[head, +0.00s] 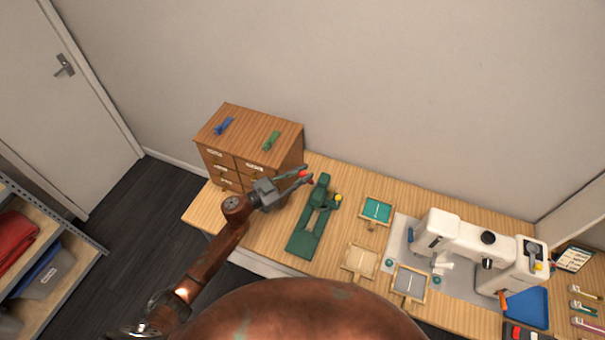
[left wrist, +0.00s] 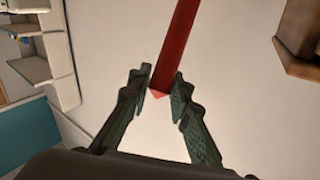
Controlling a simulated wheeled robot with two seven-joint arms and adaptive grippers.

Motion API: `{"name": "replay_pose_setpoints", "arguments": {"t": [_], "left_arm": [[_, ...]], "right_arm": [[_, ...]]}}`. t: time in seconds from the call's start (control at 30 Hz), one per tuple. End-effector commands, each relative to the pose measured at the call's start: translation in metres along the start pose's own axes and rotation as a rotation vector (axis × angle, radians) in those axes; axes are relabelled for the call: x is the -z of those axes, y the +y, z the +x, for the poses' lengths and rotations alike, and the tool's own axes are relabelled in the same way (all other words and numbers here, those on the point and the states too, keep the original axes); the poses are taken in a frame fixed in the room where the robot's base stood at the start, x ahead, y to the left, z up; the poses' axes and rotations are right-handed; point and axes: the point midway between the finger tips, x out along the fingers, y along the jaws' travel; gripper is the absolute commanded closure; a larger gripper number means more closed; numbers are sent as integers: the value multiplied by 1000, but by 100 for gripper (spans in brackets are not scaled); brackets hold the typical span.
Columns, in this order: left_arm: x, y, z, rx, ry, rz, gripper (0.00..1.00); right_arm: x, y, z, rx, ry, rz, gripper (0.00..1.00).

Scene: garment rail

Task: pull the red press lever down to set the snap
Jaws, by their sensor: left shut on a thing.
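The green press (head: 303,243) stands on the wooden table, with a tall upright part and a small yellow piece on its right side. The red press lever (head: 303,174) shows as a small red spot just left of the press top. In the left wrist view the lever (left wrist: 182,40) is a long red bar whose end lies between my fingers. My left gripper (head: 308,177) is shut on that end; it also shows in the left wrist view (left wrist: 160,83). The lever's joint to the press is hidden. My right gripper is not in view.
A wooden drawer cabinet (head: 290,156) with a blue and a green clip on top stands left of the press, close to my left gripper. Small framed trays (head: 360,261) and a white sewing machine (head: 468,239) stand to the right. A wall is behind the table.

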Motion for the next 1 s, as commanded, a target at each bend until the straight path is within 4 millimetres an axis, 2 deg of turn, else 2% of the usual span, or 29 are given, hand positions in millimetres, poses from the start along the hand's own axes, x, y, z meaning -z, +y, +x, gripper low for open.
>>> {"name": "replay_pose_setpoints", "arguments": {"t": [0.27,0.7,1.0], "left_arm": [[-13,11,-12,13,67,41,100],[-46,38,-45,57,279,185,100],[-65,53,-60,81,405,273,100]], "right_arm": [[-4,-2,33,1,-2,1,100],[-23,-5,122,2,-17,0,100],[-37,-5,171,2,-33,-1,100]]}}
